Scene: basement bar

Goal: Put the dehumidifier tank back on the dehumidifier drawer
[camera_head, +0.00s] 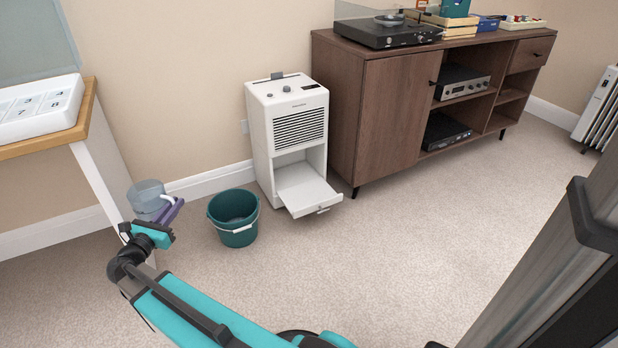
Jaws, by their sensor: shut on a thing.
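The dehumidifier tank (146,194) is a clear bluish tub with a white handle, at the left beside the table leg. My gripper (171,208) is shut on the tank, at its handle side, and holds it roughly upright to the left of the dehumidifier. The fingers partly hide the tank's lower right side. The white dehumidifier (300,130) stands against the wall. Its drawer (307,191) is pulled out at the bottom as a flat white shelf with nothing on it, and the bay above it is empty.
A teal bucket (234,218) with a white handle stands on the carpet between the tank and the drawer. A wooden-topped table (88,110) is at the left. A brown sideboard (385,115) stands right of the dehumidifier. The carpet in front of the drawer is clear.

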